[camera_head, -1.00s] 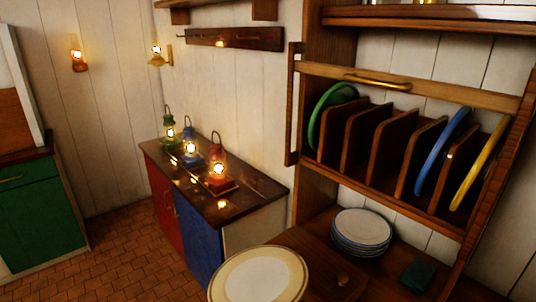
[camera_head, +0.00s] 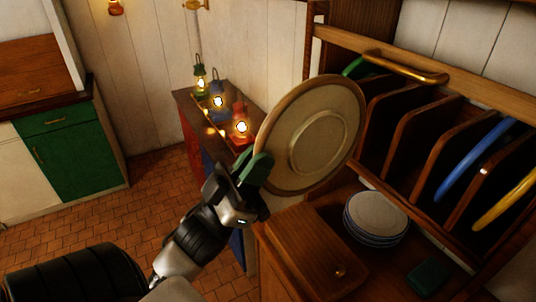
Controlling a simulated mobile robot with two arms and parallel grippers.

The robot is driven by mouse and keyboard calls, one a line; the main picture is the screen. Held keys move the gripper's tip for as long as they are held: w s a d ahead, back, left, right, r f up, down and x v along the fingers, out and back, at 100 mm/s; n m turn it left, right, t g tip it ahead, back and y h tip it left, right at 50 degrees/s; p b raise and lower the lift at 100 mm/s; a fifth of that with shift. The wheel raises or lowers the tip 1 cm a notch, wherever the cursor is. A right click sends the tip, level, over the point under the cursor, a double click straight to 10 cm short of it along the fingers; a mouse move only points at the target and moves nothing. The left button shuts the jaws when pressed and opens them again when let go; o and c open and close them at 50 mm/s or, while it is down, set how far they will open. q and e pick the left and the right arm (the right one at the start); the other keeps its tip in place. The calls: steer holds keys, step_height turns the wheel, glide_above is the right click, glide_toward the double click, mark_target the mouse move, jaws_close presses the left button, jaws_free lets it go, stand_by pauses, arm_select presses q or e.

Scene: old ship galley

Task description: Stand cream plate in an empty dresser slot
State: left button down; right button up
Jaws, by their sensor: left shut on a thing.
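My left gripper (camera_head: 257,168) is shut on the lower left rim of the cream plate (camera_head: 318,135). The plate is raised, tilted up on edge, its round foot ring showing. It is in front of the dresser rack's left end and seems apart from it. The dresser rack (camera_head: 420,135) has upright wooden dividers. A green plate (camera_head: 356,67) is in its left end, mostly hidden behind the cream plate. A blue plate (camera_head: 474,160) and a yellow plate (camera_head: 507,203) stand in slots at the right. The visible slots between green and blue are empty. My right gripper is out of view.
A brass rail handle (camera_head: 405,70) crosses the rack's upper front. Below are a stack of pale plates (camera_head: 377,217), a dark green block (camera_head: 428,276) and a wooden box-like surface with a knob (camera_head: 338,271). Lit lanterns (camera_head: 240,127) stand on a cabinet behind the plate.

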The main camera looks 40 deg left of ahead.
mark_target(315, 143)
arm_select(q)
steer(key=shift+w+d+r, duration=0.1)
steer(key=shift+w, duration=0.25)
steer(key=shift+w+d, duration=0.1)
steer(key=shift+w, duration=0.2)
steer(key=shift+w+d, duration=0.15)
steer(key=shift+w, duration=0.2)
steer(key=shift+w+d+p, duration=0.2)
steer(key=shift+w+d, duration=0.1)
steer(key=shift+w, duration=0.5)
steer(key=shift+w+d+p, duration=0.2)
steer(key=shift+w+d, duration=0.1)
steer(key=shift+w, duration=0.5)
steer(key=shift+w+d, duration=0.2)
steer(key=shift+w, duration=0.3)
steer(key=shift+w+d, duration=0.15)
steer(key=shift+w, duration=0.3)
steer(key=shift+w+d+f, duration=0.1)
steer(key=shift+w+d, duration=0.2)
steer(key=shift+w, duration=0.55)
steer(key=shift+w+d+f, duration=0.1)
steer(key=shift+w+d, duration=0.2)
steer(key=shift+w, duration=0.55)
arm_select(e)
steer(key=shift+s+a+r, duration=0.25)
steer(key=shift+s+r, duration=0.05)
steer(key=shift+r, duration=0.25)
